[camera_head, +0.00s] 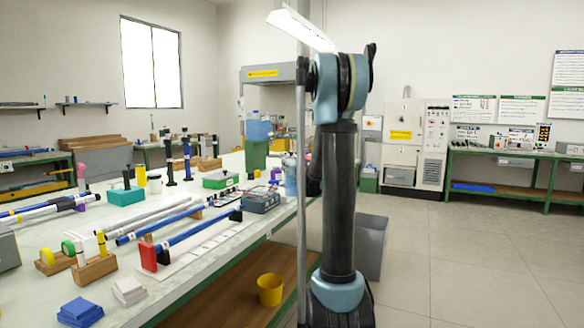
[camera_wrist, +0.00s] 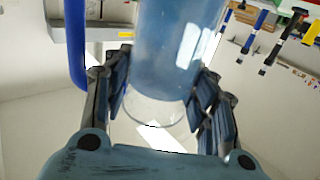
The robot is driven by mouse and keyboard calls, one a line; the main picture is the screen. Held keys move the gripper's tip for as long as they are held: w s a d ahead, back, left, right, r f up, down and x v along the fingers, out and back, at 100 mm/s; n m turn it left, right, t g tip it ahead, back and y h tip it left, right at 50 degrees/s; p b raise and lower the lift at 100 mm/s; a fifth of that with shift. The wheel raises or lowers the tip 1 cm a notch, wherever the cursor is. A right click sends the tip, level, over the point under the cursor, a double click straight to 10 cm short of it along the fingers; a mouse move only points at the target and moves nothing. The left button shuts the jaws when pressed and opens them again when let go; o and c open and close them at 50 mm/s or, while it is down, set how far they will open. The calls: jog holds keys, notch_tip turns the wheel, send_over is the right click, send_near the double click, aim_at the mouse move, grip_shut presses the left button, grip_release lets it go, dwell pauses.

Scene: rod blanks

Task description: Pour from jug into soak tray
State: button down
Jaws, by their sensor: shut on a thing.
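A clear jug with a bluish body (camera_wrist: 170,50) fills the upper middle of the wrist view, with a thick blue handle (camera_wrist: 76,45) at its left. My gripper (camera_wrist: 160,100) has its dark fingers closed against both sides of the jug. The jug's rounded clear end shows between the fingers, and its other end is cut off by the frame. In the head view my gripper is hidden behind my arm. A pale blue shape (camera_head: 290,174) shows beside the arm over the bench, but I cannot tell whether it is the jug. I cannot single out the soak tray.
The long bench (camera_head: 120,215) is crowded with rods, wooden blocks and tools. A grey box (camera_head: 262,200) sits near its right edge. A yellow bucket (camera_head: 270,290) stands on the lower shelf. A grey bin (camera_head: 371,246) stands on the floor behind my arm. The floor at right is clear.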

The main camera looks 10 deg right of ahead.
jog(key=a+n+g, duration=0.1)
jog(key=a+n, duration=0.4)
jog(key=a, duration=0.1)
jog(key=shift+w+f, duration=0.4)
jog(key=shift+f, duration=0.05)
dwell(0.6)
jog(key=shift+s, duration=0.1)
